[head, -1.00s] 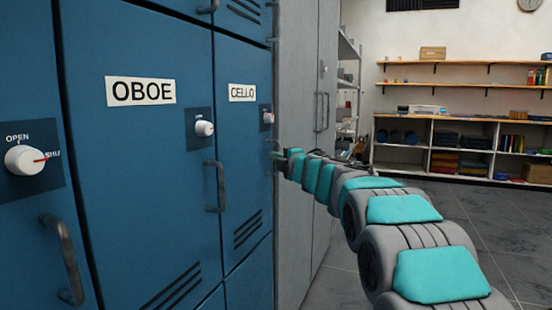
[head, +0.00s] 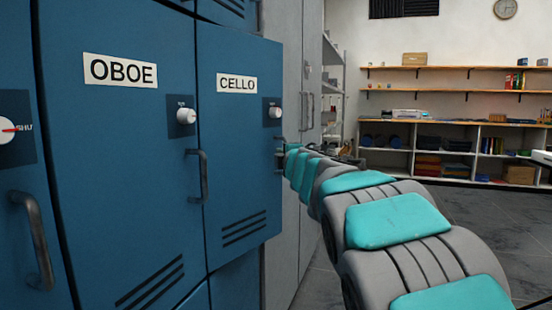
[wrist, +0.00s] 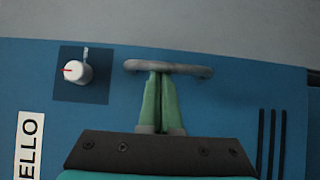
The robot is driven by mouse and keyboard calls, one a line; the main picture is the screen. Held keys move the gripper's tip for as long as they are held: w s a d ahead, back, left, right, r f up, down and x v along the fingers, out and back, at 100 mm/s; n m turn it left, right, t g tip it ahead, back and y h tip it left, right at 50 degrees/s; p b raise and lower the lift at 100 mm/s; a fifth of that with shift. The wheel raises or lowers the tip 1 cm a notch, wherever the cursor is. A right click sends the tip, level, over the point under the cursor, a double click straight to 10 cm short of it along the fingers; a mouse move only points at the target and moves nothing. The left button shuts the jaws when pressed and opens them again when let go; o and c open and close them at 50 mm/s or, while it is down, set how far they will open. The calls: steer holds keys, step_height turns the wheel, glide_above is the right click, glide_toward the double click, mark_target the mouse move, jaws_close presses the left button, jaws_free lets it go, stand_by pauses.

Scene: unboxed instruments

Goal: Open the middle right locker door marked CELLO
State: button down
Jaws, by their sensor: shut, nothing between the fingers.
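The blue CELLO door (head: 238,180) stands ajar in the head view, its right edge out past the door above. It carries a white CELLO label (head: 236,83), a white knob (head: 275,112) and a dark handle near its right edge. The wrist view shows this knob (wrist: 77,72) with a red mark, and the handle (wrist: 190,70). My gripper (wrist: 158,76) is shut and empty, its green fingertips together at the handle's bar. I cannot tell whether they are hooked behind the bar. In the head view my gripper (head: 283,146) is small and partly hidden by my arm.
The OBOE door (head: 125,200) is closed at the left, with its own knob (head: 186,116) and handle (head: 203,176). Tall grey cabinets (head: 290,80) stand just beyond the CELLO door. Shelving (head: 450,122) lines the back wall. The floor (head: 490,220) at the right is open.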

steer(key=s+d+m+g+h+b, duration=0.1)
steer(key=s+d+m+h, duration=0.25)
steer(key=s+h, duration=0.35)
steer(key=s+d+m+g+h+b, duration=0.1)
steer(key=s+d+m+h, duration=0.1)
steer(key=s+m+h, duration=0.5)
steer(key=s+a+m+g+h+p, duration=0.1)
steer(key=s+a+g+h, duration=0.1)
steer(key=s, duration=0.4)
steer(key=s+a+m+g+h+p, duration=0.1)
steer(key=s+a+m+g+h, duration=0.1)
steer(key=s, duration=0.5)
steer(key=shift+s+g+h, duration=0.25)
steer(key=shift+g+h, duration=0.25)
steer(key=shift+s+a, duration=0.1)
steer(key=shift+a, duration=0.05)
